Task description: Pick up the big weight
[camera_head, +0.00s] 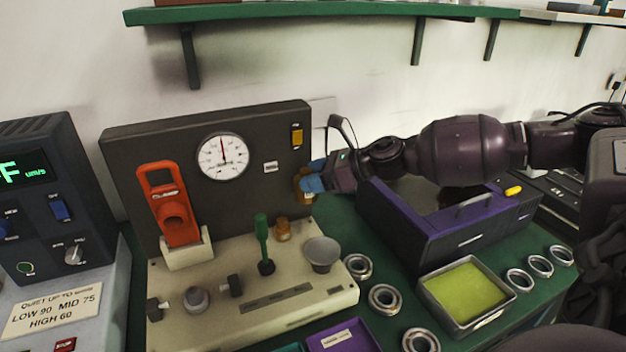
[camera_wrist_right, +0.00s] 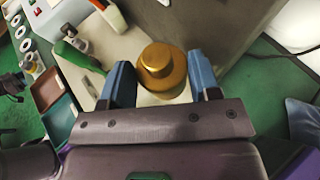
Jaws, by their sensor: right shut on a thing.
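The big brass weight (camera_head: 303,188) is between the blue fingers of my right gripper (camera_head: 312,180), beside the right edge of the dark gauge panel. In the right wrist view, the weight (camera_wrist_right: 161,68) shows its round shoulder and knob between the two fingers of the gripper (camera_wrist_right: 162,82). The gripper is shut on it. In the head view the fingers hide part of the weight. A smaller brass weight (camera_head: 283,231) stands on the cream base of the test rig (camera_head: 250,310). My left gripper is not in view.
A green-handled lever (camera_head: 263,243) and a grey cup (camera_head: 322,253) stand on the rig. A purple-edged box (camera_head: 450,235) lies under my right arm. Bearing rings (camera_head: 383,298) and a yellow-lined tray (camera_head: 428,289) are on the green bench. A shelf (camera_head: 300,13) runs above.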

